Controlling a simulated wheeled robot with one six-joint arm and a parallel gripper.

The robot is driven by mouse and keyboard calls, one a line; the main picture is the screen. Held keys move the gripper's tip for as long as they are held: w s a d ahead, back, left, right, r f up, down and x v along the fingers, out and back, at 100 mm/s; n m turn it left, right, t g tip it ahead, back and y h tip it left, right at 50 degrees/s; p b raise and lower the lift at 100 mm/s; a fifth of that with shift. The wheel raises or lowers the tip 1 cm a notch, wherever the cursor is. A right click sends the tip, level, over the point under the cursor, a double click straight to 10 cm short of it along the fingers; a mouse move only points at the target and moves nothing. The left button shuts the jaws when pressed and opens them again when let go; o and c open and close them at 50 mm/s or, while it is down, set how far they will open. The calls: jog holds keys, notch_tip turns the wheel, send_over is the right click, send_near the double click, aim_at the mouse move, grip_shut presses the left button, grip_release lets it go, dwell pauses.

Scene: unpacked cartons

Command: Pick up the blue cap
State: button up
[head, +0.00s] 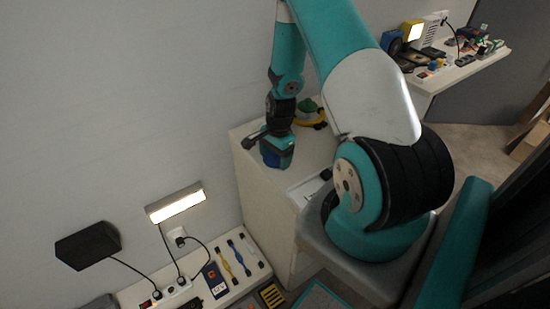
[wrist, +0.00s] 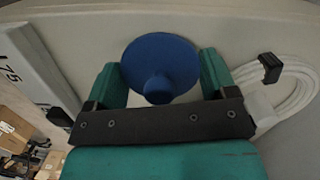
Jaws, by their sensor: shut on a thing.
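The blue cap (wrist: 160,58) is a round blue disc with a small rounded knob. In the wrist view it sits between the two teal fingers of my gripper (wrist: 162,76), which is shut on it. In the head view my gripper (head: 278,150) points down over the white cabinet top. A patch of dark blue, the cap (head: 270,160), shows low between its fingers. The fingers and arm hide much of the cap in the head view. I cannot tell whether it touches the cabinet top.
A white cabinet (head: 246,196) stands against the wall. A green and yellow item (head: 308,110) and a black item (head: 250,142) lie near my gripper. In the wrist view a coiled white cable (wrist: 292,98) lies at the right. A shelf with tools (head: 238,285) is lower left.

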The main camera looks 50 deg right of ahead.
notch_tip(320, 180, up, 20)
dwell(0.6)
